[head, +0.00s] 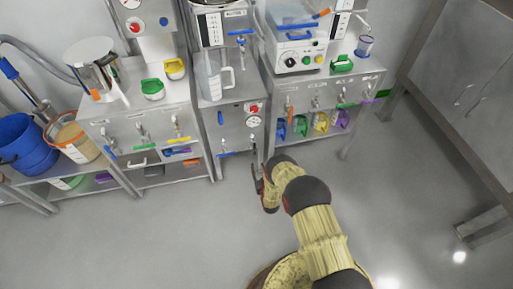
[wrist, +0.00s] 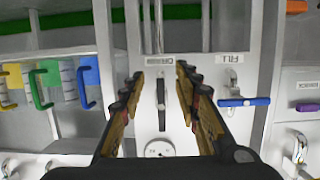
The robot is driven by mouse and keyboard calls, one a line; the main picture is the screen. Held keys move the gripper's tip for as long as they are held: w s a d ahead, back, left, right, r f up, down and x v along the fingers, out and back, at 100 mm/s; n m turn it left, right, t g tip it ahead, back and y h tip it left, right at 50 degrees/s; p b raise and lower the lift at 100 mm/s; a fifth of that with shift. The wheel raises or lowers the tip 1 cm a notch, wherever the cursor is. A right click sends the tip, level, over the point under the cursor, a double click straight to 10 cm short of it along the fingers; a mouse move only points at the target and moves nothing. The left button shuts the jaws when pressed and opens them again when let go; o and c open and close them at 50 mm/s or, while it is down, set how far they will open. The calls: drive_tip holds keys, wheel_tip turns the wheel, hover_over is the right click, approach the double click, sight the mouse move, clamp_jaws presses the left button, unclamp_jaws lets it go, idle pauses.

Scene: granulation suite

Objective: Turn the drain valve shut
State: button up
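The drain valve shows in the wrist view as a narrow dark lever (wrist: 161,92) on a pale panel. My gripper (wrist: 160,80) is open, with one finger on each side of the lever and a gap visible on both sides. I cannot tell how far the fingertips are from the panel. In the head view my gripper (head: 258,182) is low in front of the middle cabinet (head: 233,115), just below the drain lever (head: 253,143).
A blue lever (wrist: 240,102) under a FILL label is right of my gripper in the wrist view. A round gauge (wrist: 159,149) sits below the drain lever. Benches with coloured handles flank the cabinet (head: 150,125). The floor in front (head: 170,230) is clear.

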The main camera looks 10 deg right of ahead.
sight(255, 148)
wheel_tip(255, 148, up, 7)
drive_tip(key=w+t, duration=0.2)
drive_tip(key=t, duration=0.1)
drive_tip(key=w+b, duration=0.2)
drive_tip(key=w, duration=0.3)
drive_tip(key=shift+w+b, duration=0.3)
drive_tip(key=shift+w, duration=0.05)
drive_tip(key=shift+w+r, duration=0.15)
drive_tip(key=shift+w, duration=0.7)
drive_tip(key=shift+c, duration=1.2)
clamp_jaws()
